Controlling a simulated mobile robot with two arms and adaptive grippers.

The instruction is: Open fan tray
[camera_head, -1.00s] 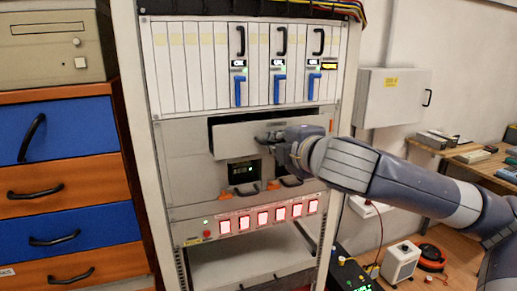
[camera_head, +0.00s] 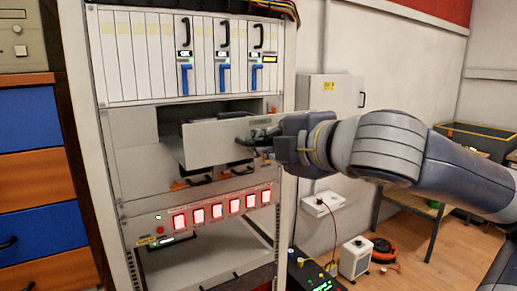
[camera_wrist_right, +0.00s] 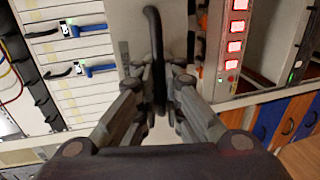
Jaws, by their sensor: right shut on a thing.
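The fan tray (camera_head: 212,143) is a grey drawer with a flat front panel in the middle of the rack, below the row of white modules. It stands out of its dark slot, with its side wall visible behind the front. My right gripper (camera_head: 262,142) is at the right part of that front, shut on its black handle. In the right wrist view the two fingers (camera_wrist_right: 157,100) close on the dark bar handle (camera_wrist_right: 155,55), with the tray's pale front behind. My left gripper is not in view.
Above the tray, the rack holds white modules (camera_head: 140,55) with black handles and blue levers. Below is a panel with red lit squares (camera_head: 215,212). A blue and orange drawer cabinet (camera_head: 30,160) stands at the left. A grey wall box (camera_head: 330,92) is behind my right arm.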

